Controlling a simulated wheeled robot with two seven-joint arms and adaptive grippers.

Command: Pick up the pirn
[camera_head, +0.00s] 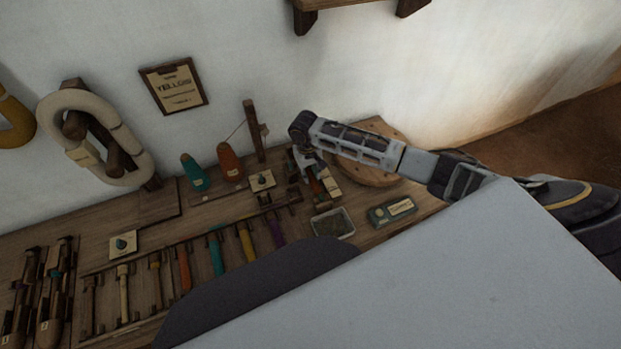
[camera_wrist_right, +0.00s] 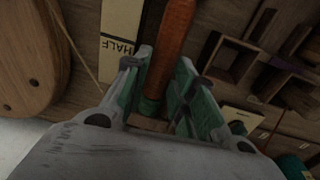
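The pirn (camera_wrist_right: 172,48), wound with orange-red thread, lies between the two green-padded fingers of my right gripper (camera_wrist_right: 163,75) in the right wrist view. The finger pads are close beside it on both sides; whether they press on it I cannot tell. In the head view my right gripper (camera_head: 309,163) is low over the bench, with the orange pirn (camera_head: 318,186) just below it, partly hidden. Several other pirns lie on a rack, among them a teal one (camera_head: 215,255) and an orange one (camera_head: 184,268). My left gripper is not in view.
A pale card marked HALF (camera_wrist_right: 119,38) lies beside the pirn. A round wooden board (camera_head: 375,173) is to the right. A small tray (camera_head: 332,224) and a green box (camera_head: 391,211) are nearer. Thread cones (camera_head: 231,164) and an upright post (camera_head: 253,132) stand left of the gripper.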

